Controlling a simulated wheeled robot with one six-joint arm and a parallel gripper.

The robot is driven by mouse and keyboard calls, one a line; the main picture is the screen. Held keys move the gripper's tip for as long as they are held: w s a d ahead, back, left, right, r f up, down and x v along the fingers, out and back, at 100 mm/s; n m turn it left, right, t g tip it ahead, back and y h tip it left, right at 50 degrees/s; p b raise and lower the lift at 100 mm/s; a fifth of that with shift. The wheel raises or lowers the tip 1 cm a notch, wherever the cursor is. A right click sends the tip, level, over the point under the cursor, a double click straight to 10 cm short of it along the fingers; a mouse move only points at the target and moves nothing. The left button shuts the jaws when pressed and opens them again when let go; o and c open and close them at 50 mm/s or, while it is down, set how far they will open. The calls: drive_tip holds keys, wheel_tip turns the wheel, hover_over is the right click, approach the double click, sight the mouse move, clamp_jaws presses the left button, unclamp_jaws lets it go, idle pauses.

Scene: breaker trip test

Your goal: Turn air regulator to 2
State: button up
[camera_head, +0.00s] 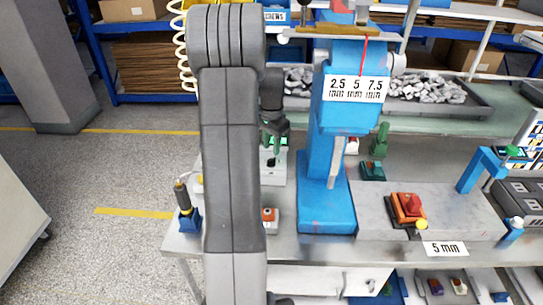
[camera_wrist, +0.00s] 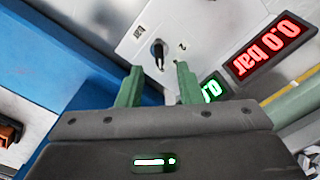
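The air regulator is likely the pale panel (camera_wrist: 205,25) in the wrist view, which appears upside down. It carries a small black knob (camera_wrist: 158,52) with a pointer, and small marks beside it, one of which looks like a 2 (camera_wrist: 183,46). My gripper (camera_wrist: 160,82) has two green fingers spread apart with nothing between them. The knob shows just beyond the gap between the fingertips; I cannot tell if they touch the panel. A red display (camera_wrist: 268,48) reads 0.0 bar. A green display (camera_wrist: 212,88) is partly hidden by a finger. In the head view my arm partly hides the regulator area.
A blue press (camera_head: 325,185) with a 2.5, 5, 7.5 mm sign stands right of my gripper on the grey workbench (camera_head: 300,248). A red and orange block (camera_head: 407,207) sits farther right. A yellow and black tool (camera_head: 181,195) stands at the left edge. Floor at left is clear.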

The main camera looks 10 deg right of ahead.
sight(271, 159)
drive_tip(key=shift+f, duration=2.6)
clamp_jaws()
